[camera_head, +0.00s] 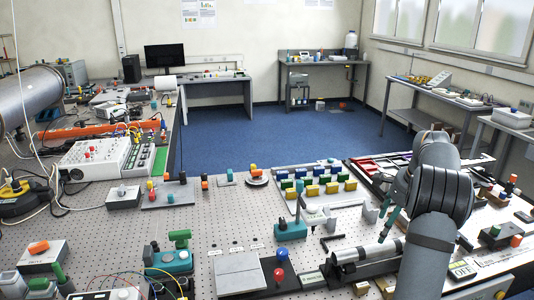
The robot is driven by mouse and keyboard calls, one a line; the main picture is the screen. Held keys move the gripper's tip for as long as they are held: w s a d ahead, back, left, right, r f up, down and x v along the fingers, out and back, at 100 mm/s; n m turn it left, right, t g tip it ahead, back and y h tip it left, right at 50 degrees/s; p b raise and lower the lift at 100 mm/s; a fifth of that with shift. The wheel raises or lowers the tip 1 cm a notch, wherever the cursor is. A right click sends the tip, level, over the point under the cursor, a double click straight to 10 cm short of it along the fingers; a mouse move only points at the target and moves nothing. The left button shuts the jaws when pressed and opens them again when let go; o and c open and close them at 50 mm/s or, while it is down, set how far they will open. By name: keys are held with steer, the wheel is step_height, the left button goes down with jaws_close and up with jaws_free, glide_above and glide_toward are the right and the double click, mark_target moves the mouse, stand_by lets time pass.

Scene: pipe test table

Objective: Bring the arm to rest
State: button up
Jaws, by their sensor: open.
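My arm (430,210) rises from the lower right and bends over the right part of the perforated table (205,232). My gripper (390,226) seems to point down on the left of the arm, with a thin teal finger showing; the arm links hide much of it. It is open, and I see nothing held in it. A silver metal cylinder (365,250) lies just below and to the left of it on the table; I cannot tell whether they touch.
Several blue, green and yellow blocks (315,184) stand left of the arm. A large pipe (32,95) is at far left.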

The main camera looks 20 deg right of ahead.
mark_target(380, 249)
steer(key=x, duration=1.2)
steer(key=shift+r+p, duration=0.3)
steer(key=shift+r, duration=0.1)
steer(key=shift+s, duration=0.1)
steer(key=shift+f, duration=0.1)
